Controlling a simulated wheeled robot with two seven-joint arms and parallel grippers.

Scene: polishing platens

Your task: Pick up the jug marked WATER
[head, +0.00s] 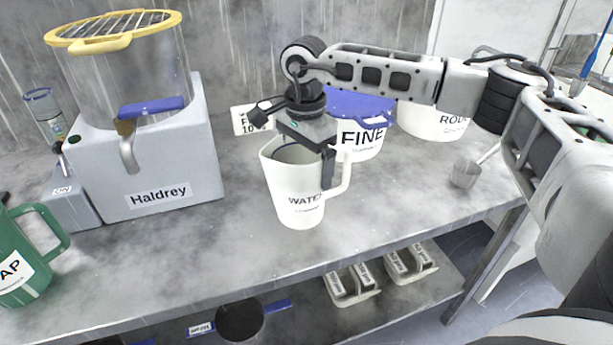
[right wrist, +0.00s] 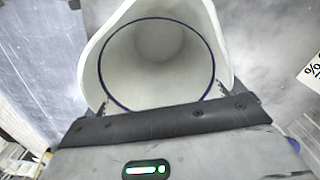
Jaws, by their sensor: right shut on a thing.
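The white jug marked WATER (head: 295,198) is upright at the middle of the grey bench, near its front edge. Its handle faces right in the head view. My right gripper (head: 328,165) comes down from above and is shut on the jug at its handle side. In the right wrist view the open mouth of the jug (right wrist: 160,60) fills the upper middle, with a dark blue line inside. I cannot tell whether the jug's base touches the bench. My left gripper is not in view.
A Haldrey dispenser (head: 158,165) stands at left, with a green jug (head: 25,255) before it. A tub marked FINE (head: 362,140) is close behind the WATER jug, another white tub (head: 430,122) further right. Caddies (head: 350,285) sit on the lower shelf.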

